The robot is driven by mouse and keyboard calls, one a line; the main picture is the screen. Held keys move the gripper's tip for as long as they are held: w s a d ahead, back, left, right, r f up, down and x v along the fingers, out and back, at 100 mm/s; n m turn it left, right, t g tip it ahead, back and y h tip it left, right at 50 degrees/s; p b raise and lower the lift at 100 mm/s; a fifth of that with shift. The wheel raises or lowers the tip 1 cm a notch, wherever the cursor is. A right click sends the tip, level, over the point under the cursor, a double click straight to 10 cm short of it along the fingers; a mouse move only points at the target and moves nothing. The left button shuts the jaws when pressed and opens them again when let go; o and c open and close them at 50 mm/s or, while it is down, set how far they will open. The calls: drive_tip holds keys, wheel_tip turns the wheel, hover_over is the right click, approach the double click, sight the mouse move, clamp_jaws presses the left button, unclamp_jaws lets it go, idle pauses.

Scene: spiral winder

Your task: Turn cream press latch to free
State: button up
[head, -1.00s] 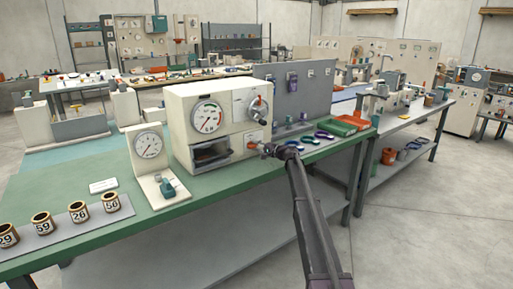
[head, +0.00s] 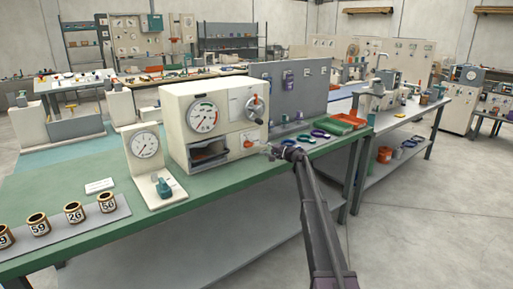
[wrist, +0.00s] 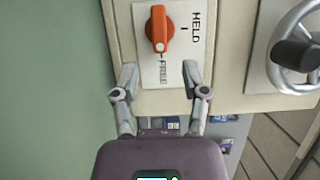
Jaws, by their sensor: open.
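The cream press (head: 178,112) stands on the green bench, with a gauge and a dark slot in its front. Its orange latch knob (head: 248,143) is low at the right of that front. In the wrist view the knob (wrist: 158,28) sits on a white plate marked HELD and FREE. Its end with the white dot points down at the FREE mark; the HELD mark is to the right. My gripper (wrist: 159,70) is open and empty, fingertips apart below the knob in that view. In the head view my gripper (head: 266,149) is just right of the knob, apart from it.
A silver handwheel (wrist: 291,48) is on the press's face, right of the knob in the wrist view. A dial stand (head: 145,145) is left of the press. Blue and purple rings (head: 312,136) and an orange tray (head: 345,120) lie to the right.

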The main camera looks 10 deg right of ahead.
drive_tip(key=shift+v, duration=3.05)
